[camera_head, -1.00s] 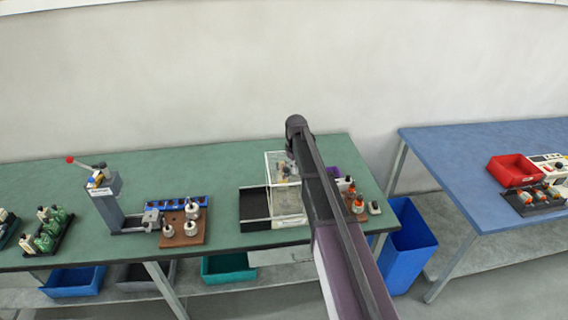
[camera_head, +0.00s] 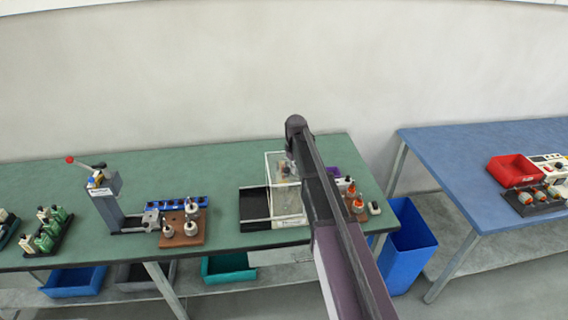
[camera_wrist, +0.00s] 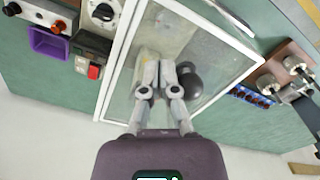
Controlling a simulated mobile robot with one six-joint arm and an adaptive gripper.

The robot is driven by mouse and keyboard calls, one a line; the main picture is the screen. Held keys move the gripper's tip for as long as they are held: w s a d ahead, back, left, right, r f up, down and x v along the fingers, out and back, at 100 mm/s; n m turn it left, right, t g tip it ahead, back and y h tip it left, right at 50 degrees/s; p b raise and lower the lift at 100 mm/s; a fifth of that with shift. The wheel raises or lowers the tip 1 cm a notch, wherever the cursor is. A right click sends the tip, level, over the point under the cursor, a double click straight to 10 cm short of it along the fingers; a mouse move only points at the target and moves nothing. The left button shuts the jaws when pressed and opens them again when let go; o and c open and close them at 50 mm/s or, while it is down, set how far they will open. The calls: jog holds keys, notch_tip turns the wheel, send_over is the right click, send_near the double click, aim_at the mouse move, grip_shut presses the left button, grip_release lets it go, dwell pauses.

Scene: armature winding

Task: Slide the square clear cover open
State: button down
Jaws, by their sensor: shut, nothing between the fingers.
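The square clear cover (camera_head: 283,205) has a thin white frame and sits over a box near the right end of the green bench. In the wrist view the clear cover (camera_wrist: 222,62) fills the middle, tilted in the picture. A round black knob (camera_wrist: 188,82) shows just right of my fingertips. My gripper (camera_wrist: 159,66) is shut and empty, with its fingertips over the clear panel beside the knob. I cannot tell whether they touch the knob or the panel. In the head view my arm hides part of the cover's right side.
A black tray area (camera_head: 254,205) lies left of the cover. A brown block with metal parts (camera_head: 184,229) and a blue rack (camera_head: 177,203) stand further left. A purple bin (camera_wrist: 49,43) and a unit with a red button (camera_wrist: 93,72) sit on the cover's other side.

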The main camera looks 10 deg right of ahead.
jog(key=a+r+p, duration=0.3)
jog(key=a, duration=0.9)
jog(key=shift+r+p, duration=0.3)
dwell(1.7)
dwell(0.4)
jog(key=r+p, duration=0.2)
jog(key=d+r+p, duration=0.1)
jog(key=r+p, duration=0.1)
jog(key=shift+d, duration=0.15)
dwell(0.5)
jog(key=s+d+f+m+b, duration=0.2)
jog(key=s+d+f+b, duration=0.1)
jog(key=s, duration=0.6)
jog(key=s+d+f+m+b, duration=0.2)
jog(key=s+d+f+b, duration=0.2)
jog(key=s, duration=0.6)
jog(key=s+d+f+m+b, duration=0.2)
jog(key=s+f+b, duration=0.3)
jog(key=s, duration=0.5)
jog(key=shift+d+f, duration=0.2)
jog(key=shift+d, duration=0.7)
